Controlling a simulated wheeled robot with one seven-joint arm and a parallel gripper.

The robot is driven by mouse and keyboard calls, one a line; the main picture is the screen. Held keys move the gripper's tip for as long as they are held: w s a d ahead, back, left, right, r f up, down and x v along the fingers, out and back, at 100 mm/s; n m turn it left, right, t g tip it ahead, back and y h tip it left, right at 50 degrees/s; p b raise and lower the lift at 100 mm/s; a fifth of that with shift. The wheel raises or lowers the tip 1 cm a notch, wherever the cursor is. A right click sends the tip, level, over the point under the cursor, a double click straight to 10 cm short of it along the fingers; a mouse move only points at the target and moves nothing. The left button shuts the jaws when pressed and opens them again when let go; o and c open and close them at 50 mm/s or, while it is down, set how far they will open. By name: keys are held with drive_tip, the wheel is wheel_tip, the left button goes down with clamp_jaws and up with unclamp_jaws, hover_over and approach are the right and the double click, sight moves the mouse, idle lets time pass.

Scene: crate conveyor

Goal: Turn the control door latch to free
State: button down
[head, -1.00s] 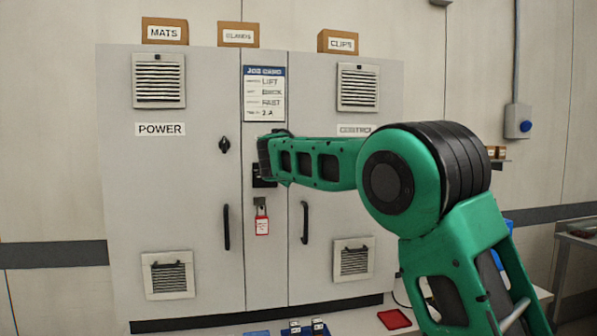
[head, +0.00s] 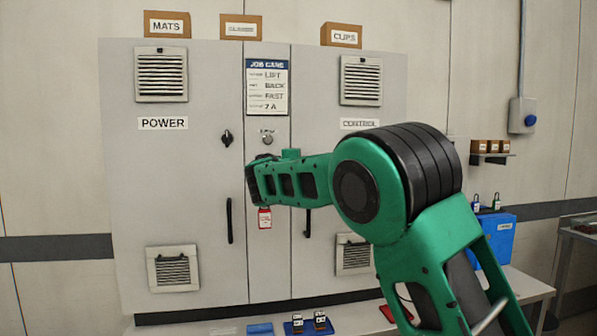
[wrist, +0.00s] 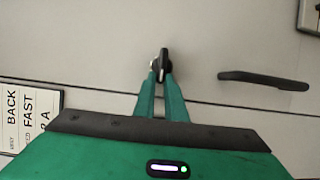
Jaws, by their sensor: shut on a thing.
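The control door (head: 318,90) is the right-hand door of the grey cabinet, under the CONTROL label (head: 359,124). Its latch (wrist: 163,55) is a small black knob in the wrist view, close to the door seam. My gripper (wrist: 161,68) is shut on the latch, with a green finger on either side. The latch's long side runs up and down in the wrist view. In the head view my arm hides the latch and my fingertips. The black handle (wrist: 264,80) of the same door lies to the right in the wrist view.
The power door has its own black latch (head: 226,137), upright. A keyed round lock (head: 267,136) and a red tag (head: 264,217) are on the middle panel. Boxes stand on top of the cabinet. A blue bin (head: 497,240) and small trays stand on the bench below.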

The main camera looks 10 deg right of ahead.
drive_tip(key=shift+a+f, duration=0.2)
drive_tip(key=c, duration=1.8)
unclamp_jaws()
drive_tip(key=shift+w, duration=0.1)
drive_tip(key=shift+d, duration=0.1)
drive_tip(key=shift+r, duration=0.1)
drive_tip(key=v, duration=1)
drive_tip(key=shift+s, duration=0.4)
